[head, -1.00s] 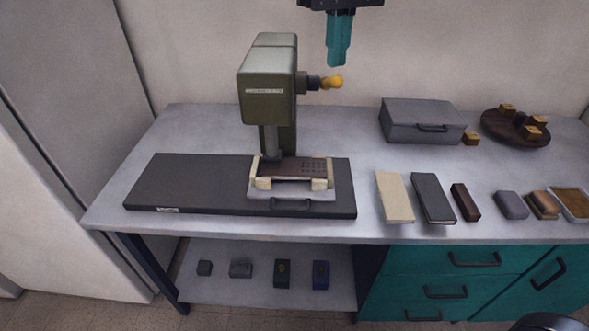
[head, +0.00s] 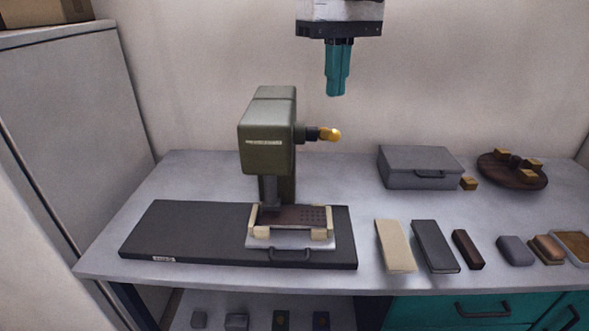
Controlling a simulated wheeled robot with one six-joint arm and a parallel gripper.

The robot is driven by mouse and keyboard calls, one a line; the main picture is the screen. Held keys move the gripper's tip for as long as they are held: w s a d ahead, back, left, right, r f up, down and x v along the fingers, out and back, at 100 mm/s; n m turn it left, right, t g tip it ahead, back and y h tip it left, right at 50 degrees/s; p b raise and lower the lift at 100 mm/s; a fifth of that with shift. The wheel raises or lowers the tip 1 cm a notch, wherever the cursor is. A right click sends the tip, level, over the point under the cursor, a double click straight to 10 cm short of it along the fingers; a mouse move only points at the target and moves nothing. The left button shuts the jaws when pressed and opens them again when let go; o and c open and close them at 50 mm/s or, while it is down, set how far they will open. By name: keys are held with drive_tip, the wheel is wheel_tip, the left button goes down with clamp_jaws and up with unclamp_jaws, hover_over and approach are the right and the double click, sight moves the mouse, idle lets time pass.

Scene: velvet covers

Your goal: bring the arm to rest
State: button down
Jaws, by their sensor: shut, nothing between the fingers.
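My gripper (head: 337,92) hangs at the top centre of the head view, teal fingers pointing down. The fingers are together and hold nothing. It is in the air, above and to the right of the green press (head: 268,130) with its yellow-knobbed handle (head: 328,134), and appears apart from everything. The upper part of my arm is out of the picture.
The press stands with a dark base board (head: 185,232) on the grey worktop (head: 355,185). A grey case (head: 415,168), a round wooden stand (head: 512,172), a cream block (head: 395,246) and a dark block (head: 434,246) lie to the right. A grey cabinet (head: 75,100) stands left.

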drive_tip(key=s+d+f+m, duration=0.2)
drive_tip(key=s+d+f, duration=0.25)
drive_tip(key=d, duration=0.25)
drive_tip(key=s+d+f+m, duration=0.1)
drive_tip(key=s+d+f, duration=0.2)
drive_tip(key=s+d, duration=0.3)
drive_tip(key=s+d+f+m+t, duration=0.1)
drive_tip(key=s+d+f+m, duration=0.1)
drive_tip(key=s+d+f, duration=0.5)
wheel_tip(320, 180, down, 3)
drive_tip(key=shift+s+d+f+m, duration=0.1)
drive_tip(key=shift+s+d+m, duration=0.25)
drive_tip(key=shift+s, duration=0.7)
